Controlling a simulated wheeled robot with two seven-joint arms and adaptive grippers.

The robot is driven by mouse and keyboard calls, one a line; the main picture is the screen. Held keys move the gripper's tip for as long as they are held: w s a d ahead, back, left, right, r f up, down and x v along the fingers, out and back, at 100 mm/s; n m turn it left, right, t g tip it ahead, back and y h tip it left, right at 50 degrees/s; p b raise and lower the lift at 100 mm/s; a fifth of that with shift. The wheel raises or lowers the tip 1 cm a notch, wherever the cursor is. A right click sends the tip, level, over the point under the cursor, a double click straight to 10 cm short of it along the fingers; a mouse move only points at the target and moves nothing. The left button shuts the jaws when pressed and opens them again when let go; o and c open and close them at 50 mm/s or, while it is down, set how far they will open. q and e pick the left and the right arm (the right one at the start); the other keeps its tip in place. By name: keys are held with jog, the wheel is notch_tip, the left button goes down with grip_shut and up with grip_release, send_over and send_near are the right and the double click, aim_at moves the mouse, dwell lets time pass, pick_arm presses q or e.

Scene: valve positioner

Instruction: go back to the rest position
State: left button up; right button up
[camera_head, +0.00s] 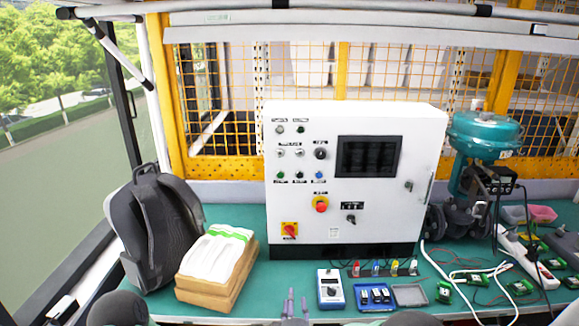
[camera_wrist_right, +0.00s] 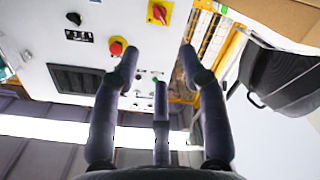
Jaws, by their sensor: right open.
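My right gripper (camera_head: 291,305) shows at the bottom middle of the head view, its grey fingers pointing up in front of the bench's near edge. In the right wrist view its fingers (camera_wrist_right: 160,75) are spread apart, with nothing between them. That view shows the white control cabinet (camera_wrist_right: 75,30) upside down beyond the fingers, apart from them. My left gripper cannot be seen.
The control cabinet (camera_head: 350,180) stands on the green bench (camera_head: 262,290). A backpack (camera_head: 155,230) and a stack of packages (camera_head: 217,265) are at left. A blue-white device (camera_head: 331,289) is just right of my gripper. A teal valve actuator (camera_head: 484,135), boards and cables fill the right.

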jog(key=s+d+f+m+g+y, duration=0.1)
jog(key=s+d+f+m+g, duration=0.2)
jog(key=f, duration=0.7)
jog(key=s+d+f+m+g+y, duration=0.1)
jog(key=s+d+f+m+g, duration=0.25)
jog(key=f, duration=0.55)
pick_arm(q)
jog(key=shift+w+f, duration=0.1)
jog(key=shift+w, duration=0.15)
pick_arm(e)
jog(key=s+f+m+g, duration=0.1)
jog(key=s+f+g, duration=0.2)
jog(key=s, duration=0.4)
jog(key=s+d+f+m+g+y, duration=0.1)
jog(key=s+f+m+g, duration=0.1)
jog(key=s+f+g, duration=0.2)
jog(key=s+d+f+m+g, duration=0.1)
jog(key=s+f+g, duration=0.2)
jog(key=s, duration=0.7)
jog(key=shift+s+f+m+y, duration=0.3)
jog(key=shift+s+f+m, duration=0.05)
jog(key=shift+s, duration=0.05)
jog(key=shift+d, duration=0.15)
jog(key=shift+c, duration=0.4)
